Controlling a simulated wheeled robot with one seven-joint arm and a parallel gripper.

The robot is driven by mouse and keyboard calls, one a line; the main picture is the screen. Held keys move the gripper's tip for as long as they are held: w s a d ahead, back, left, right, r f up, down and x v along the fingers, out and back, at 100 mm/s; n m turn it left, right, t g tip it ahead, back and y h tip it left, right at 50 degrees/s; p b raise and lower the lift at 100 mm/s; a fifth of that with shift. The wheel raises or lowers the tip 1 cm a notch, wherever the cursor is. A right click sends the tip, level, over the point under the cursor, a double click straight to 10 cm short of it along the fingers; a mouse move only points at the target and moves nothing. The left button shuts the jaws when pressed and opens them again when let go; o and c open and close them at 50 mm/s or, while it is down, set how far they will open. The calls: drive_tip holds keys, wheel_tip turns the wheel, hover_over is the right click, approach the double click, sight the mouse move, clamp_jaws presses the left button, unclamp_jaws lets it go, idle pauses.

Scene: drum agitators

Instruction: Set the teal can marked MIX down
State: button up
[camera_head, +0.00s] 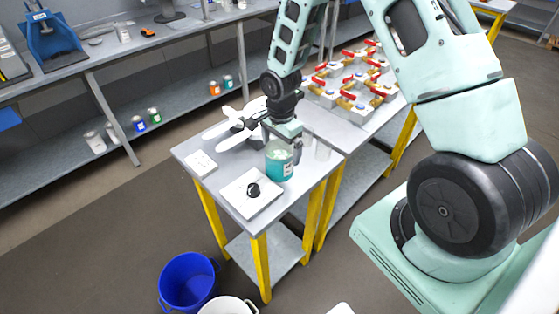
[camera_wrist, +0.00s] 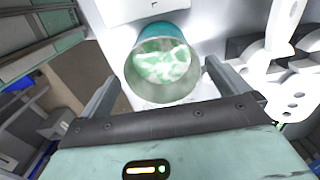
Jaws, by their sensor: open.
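The teal can (camera_head: 279,164) stands upright on the small grey table with yellow legs. A white label faces the front, but its word is too small to read. In the wrist view I look down into the open can (camera_wrist: 162,68), which shows a mottled green and white content. My gripper (camera_head: 284,145) is open above the can's rim, with a finger on either side. In the wrist view a gap shows between the rim and each finger of my gripper (camera_wrist: 163,72). The can's base is hidden in the wrist view.
A white square plate with a black knob (camera_head: 253,189) lies in front of the can. A white card (camera_head: 200,163) is at the left. A white multi-bladed agitator (camera_head: 238,124) lies behind. Red-handled valves (camera_head: 352,75) fill the adjoining table. A blue bucket (camera_head: 188,280) stands on the floor.

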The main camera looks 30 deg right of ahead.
sight(279, 155)
drive_tip(key=shift+w+a+f+p, duration=0.1)
drive_tip(key=shift+f+p, duration=0.6)
drive_tip(key=shift+f, duration=0.65)
drive_tip(key=shift+w+f+p, duration=0.1)
drive_tip(key=shift+f+p, duration=0.6)
drive_tip(key=shift+f, duration=0.6)
drive_tip(key=c, duration=1.4)
drive_tip(key=shift+r, duration=0.25)
